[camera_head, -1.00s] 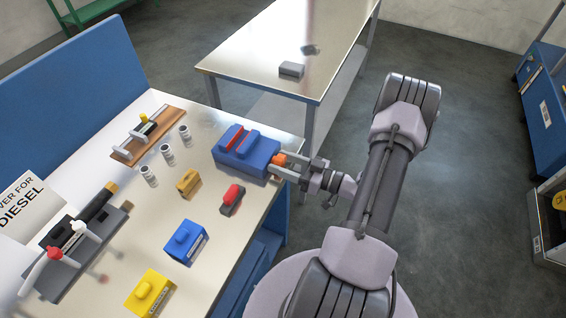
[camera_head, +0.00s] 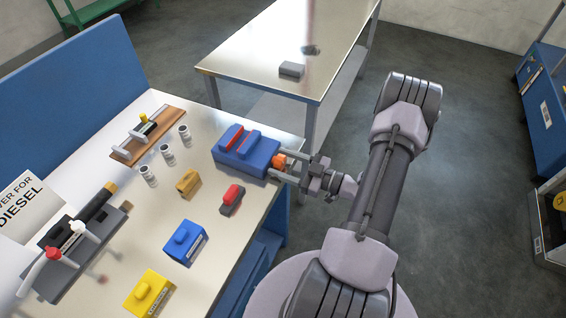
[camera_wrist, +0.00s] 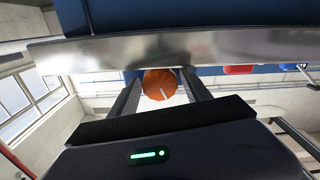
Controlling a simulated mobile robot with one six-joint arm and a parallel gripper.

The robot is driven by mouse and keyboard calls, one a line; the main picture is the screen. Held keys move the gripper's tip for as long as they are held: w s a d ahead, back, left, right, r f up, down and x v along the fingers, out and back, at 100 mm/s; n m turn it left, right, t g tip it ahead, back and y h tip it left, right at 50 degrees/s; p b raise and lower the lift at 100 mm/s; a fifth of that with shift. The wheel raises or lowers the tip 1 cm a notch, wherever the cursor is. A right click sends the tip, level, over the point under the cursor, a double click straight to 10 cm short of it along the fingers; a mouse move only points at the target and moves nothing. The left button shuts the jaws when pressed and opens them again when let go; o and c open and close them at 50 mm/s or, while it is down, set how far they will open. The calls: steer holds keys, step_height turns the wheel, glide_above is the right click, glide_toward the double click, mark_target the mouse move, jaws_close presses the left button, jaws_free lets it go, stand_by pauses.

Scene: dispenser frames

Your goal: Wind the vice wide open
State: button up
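The blue vice (camera_head: 245,158) with red-lined jaws sits at the right far edge of the workbench. A gap shows between its two jaws. Its orange knob (camera_head: 279,160) sticks out over the bench edge towards my arm. My gripper (camera_head: 285,166) is at the knob, with one finger on each side of it. In the wrist view the orange knob (camera_wrist: 160,84) with a pale line on its face lies between my fingers (camera_wrist: 160,88). Space shows on both sides of the knob, so the gripper looks open around it.
Near the vice lie a red-and-grey block (camera_head: 232,198), a yellow-brown block (camera_head: 188,183) and a blue block (camera_head: 185,242). A yellow block (camera_head: 150,293) is nearer. A second table (camera_head: 290,40) stands behind.

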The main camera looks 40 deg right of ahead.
steer(key=shift+o, duration=0.2)
steer(key=p+v, duration=0.3)
steer(key=v, duration=1.4)
steer(key=shift+s, duration=0.2)
steer(key=shift+d, duration=0.15)
